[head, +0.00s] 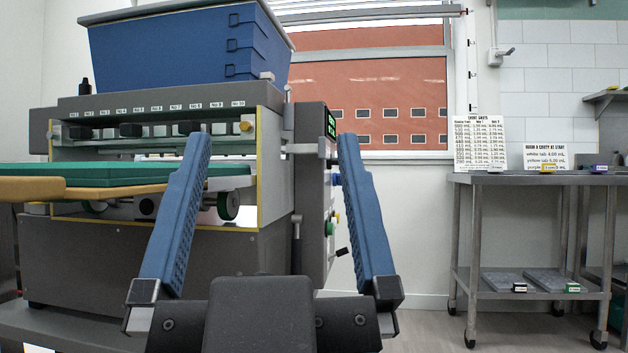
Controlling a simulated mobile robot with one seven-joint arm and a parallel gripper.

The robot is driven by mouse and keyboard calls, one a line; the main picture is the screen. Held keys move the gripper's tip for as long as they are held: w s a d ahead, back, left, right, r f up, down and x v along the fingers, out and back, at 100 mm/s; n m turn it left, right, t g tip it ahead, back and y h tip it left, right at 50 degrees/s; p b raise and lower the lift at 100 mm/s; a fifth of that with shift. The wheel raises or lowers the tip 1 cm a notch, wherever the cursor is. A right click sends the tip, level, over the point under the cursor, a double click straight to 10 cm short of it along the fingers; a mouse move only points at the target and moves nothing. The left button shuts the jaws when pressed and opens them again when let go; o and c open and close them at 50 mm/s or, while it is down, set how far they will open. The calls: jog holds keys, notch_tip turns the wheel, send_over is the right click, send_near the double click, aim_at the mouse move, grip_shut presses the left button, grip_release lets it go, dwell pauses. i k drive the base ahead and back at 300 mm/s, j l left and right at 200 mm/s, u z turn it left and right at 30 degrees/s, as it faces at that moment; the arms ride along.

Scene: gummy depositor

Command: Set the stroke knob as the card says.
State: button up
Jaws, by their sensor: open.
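My gripper (272,142) is open and empty. Its two blue ribbed fingers point up in front of the grey depositor (150,265), wide apart. I cannot tell which part is the stroke knob. A side panel (309,180) between the fingers carries a small green display (331,126), a blue button (337,179), a green button (330,228) and a black lever (342,252); the right finger partly covers this side. Two printed cards stand on the right table: a table of figures (480,143) and a card with tab colours and mL values (547,157). Their text is mostly too small to read.
A blue hopper (180,50) sits on top of the depositor. Numbered labels run above a row of small blocks (130,130). A green-topped belt (110,172) juts out left. A wheeled steel table (530,179) stands right, with open floor (430,328) before it.

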aim_at(336, 182)
jog(key=i+l, duration=0.65)
jog(key=l, duration=0.2)
